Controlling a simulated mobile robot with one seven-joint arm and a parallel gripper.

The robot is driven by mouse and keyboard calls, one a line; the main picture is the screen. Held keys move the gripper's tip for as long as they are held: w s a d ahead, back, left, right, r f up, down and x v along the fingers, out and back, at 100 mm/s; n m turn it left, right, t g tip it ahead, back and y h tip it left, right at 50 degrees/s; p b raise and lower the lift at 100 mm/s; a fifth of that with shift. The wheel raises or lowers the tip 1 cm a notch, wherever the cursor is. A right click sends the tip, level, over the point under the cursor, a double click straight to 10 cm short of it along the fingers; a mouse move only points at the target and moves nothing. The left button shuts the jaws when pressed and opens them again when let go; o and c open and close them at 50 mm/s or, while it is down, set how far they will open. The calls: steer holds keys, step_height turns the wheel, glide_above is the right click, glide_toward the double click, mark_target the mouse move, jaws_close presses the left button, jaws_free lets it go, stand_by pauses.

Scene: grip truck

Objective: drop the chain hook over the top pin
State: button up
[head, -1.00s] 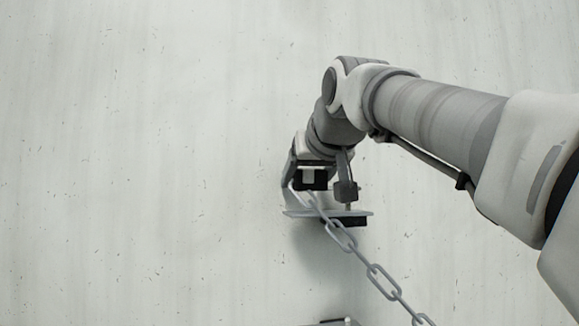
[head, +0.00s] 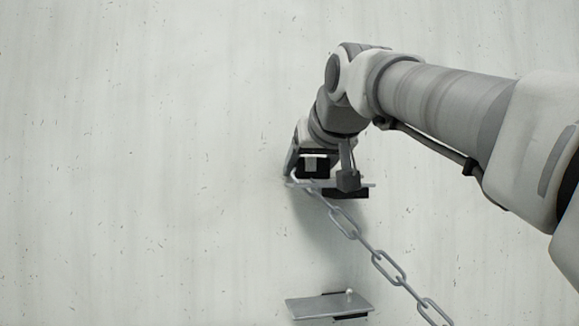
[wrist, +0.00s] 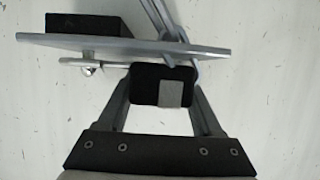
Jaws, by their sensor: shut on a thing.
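My gripper (head: 313,166) is shut just above the upper plate (head: 362,185) on the wall. In the wrist view it (wrist: 163,85) shows dark jaw pads closed on the hook, mostly hidden between them. A thin metal rod, apparently part of the hook (wrist: 112,64), reaches from the pads to the top pin (wrist: 88,68). I cannot tell whether it is around the pin or only beside it. The pin is hidden in the head view. The chain (head: 385,265) hangs from the gripper area down to the right and passes the plate's edge in the wrist view (wrist: 162,20).
A lower plate (head: 320,308) with a small pale pin (head: 349,291) juts from the wall below. A black block (head: 346,193) is under the upper plate. The pale wall is bare to the left.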

steer(key=shift+f+b, duration=0.35)
steer(key=o, duration=1.5)
steer(key=b+v, duration=0.1)
steer(key=v, duration=1.6)
steer(key=shift+r, duration=0.2)
steer(key=shift+s+d, duration=0.15)
steer(key=shift+s, duration=0.1)
